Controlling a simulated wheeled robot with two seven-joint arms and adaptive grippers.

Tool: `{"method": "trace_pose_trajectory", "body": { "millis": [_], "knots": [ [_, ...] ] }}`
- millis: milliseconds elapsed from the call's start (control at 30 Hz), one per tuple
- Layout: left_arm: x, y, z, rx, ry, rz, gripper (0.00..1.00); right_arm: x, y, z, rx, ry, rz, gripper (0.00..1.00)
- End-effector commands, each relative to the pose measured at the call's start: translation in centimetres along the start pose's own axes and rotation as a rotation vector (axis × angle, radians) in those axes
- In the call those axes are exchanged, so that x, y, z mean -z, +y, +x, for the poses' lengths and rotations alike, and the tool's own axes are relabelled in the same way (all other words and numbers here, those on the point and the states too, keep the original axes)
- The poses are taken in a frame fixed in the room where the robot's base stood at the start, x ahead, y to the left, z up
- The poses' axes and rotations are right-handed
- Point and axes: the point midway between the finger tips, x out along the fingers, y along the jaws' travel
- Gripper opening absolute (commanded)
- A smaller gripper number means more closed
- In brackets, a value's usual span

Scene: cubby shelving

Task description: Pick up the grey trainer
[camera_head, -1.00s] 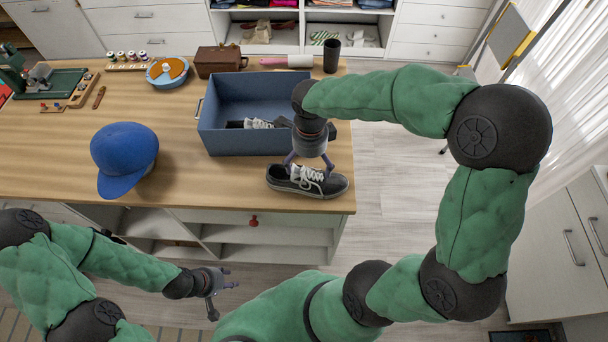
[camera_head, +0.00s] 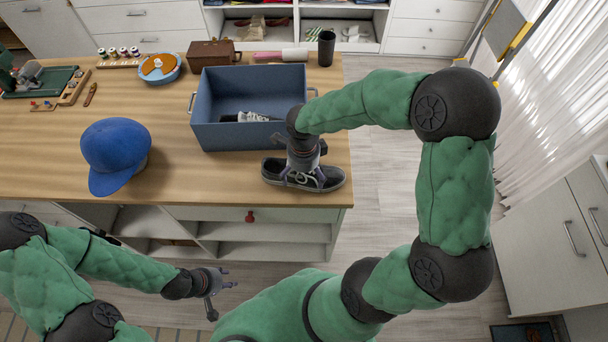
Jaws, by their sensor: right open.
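My left gripper (camera_head: 220,283) is open and empty, low in front of the table.
A blue crate (camera_head: 225,137) with another shoe (camera_head: 250,117) inside stands just behind the trainer. A blue cap (camera_head: 115,150) lies to the left. A dark cup (camera_head: 326,48), a brown box (camera_head: 213,54) and a round dish (camera_head: 160,69) stand at the back. The table's front middle is clear.

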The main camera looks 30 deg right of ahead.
Motion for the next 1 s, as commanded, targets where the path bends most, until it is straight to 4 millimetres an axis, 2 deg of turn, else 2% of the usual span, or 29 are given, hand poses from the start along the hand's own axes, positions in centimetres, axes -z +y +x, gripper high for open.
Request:
{"method": "trace_pose_trajectory", "body": {
  "millis": [100, 300, 333, 733, 867, 1000],
  "knots": [
    [0.0, 0.0, -0.1, 0.000, 0.000, 0.000, 0.40, 0.0, 0.0, -0.1, 0.000, 0.000, 0.000, 1.00],
    [0.0, 0.0, -0.1, 0.000, 0.000, 0.000, 0.40, 0.0, 0.0, -0.1, 0.001, -0.001, 0.000, 0.43],
    [0.0, 0.0, -0.1, 0.000, 0.000, 0.000, 0.40, -0.1, 0.0, -0.1, 0.001, -0.001, 0.000, 0.39],
    [0.0, 0.1, -0.2, 0.000, 0.000, 0.000, 0.40, -0.1, -0.1, -0.5, 0.004, -0.005, 0.000, 0.39],
    [0.0, 0.2, -0.5, 0.000, 0.000, 0.000, 0.40, -0.1, -0.1, -1.6, 0.005, -0.005, 0.001, 0.39],
    [0.0, 0.4, -1.1, 0.000, 0.000, 0.000, 0.40, -0.2, -0.1, -3.8, 0.006, -0.005, -0.001, 0.39]
  ]
}}
